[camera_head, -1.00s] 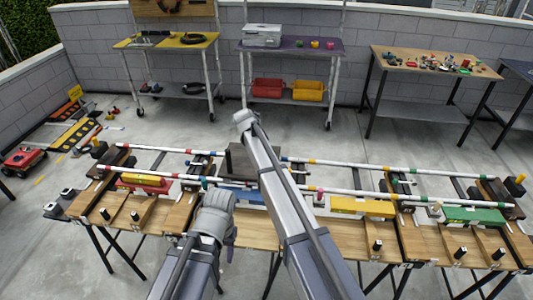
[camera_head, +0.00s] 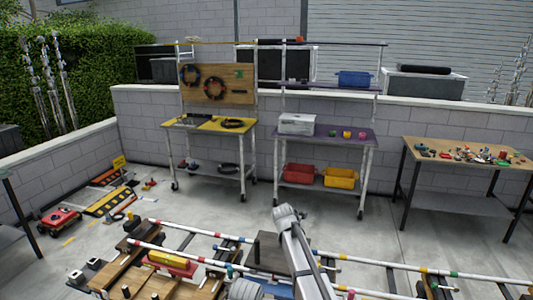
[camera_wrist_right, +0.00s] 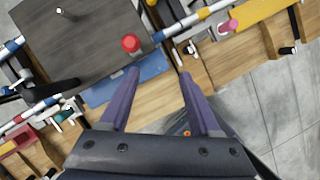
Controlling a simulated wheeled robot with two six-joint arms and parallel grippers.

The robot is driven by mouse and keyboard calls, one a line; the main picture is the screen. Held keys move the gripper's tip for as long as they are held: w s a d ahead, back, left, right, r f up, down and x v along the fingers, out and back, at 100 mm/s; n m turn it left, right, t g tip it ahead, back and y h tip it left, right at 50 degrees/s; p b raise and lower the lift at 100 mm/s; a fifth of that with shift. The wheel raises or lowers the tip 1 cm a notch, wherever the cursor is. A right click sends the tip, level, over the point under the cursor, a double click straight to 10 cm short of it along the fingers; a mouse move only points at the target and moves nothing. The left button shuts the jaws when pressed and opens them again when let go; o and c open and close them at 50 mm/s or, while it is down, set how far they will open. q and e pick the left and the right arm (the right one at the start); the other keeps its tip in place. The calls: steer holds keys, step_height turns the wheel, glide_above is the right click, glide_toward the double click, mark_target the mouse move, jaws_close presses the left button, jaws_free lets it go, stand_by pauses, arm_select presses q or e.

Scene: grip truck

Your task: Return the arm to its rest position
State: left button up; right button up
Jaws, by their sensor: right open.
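In the right wrist view my right gripper (camera_wrist_right: 160,73) is open, with two purple fingers apart and nothing between them. It hangs over the workbench, its left fingertip near a red knob (camera_wrist_right: 131,43) in the picture; whether they touch I cannot tell. A dark board (camera_wrist_right: 85,40) and a blue strip (camera_wrist_right: 125,82) lie beside it. In the head view a grey arm link of mine (camera_head: 305,255) stretches up from the bottom centre, and a second grey part of mine (camera_head: 245,289) shows at the bottom edge. No gripper fingers show there.
White rails with coloured bands (camera_head: 205,260) cross the near bench. A yellow block (camera_head: 167,259) sits at its left. Behind are a yellow-topped cart (camera_head: 210,126), a purple-topped cart (camera_head: 345,136) and a wooden table (camera_head: 440,150). Open floor lies between.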

steer(key=s+d+f+m+g+y, duration=0.1)
steer(key=s+d+m+g+y, duration=0.2)
steer(key=s+m, duration=2.4)
steer(key=s+a+n+h, duration=0.1)
steer(key=s+a+n, duration=0.3)
steer(key=a, duration=0.5)
steer(key=s, duration=0.2)
steer(key=shift+s+a, duration=0.3)
steer(key=shift+s, duration=0.05)
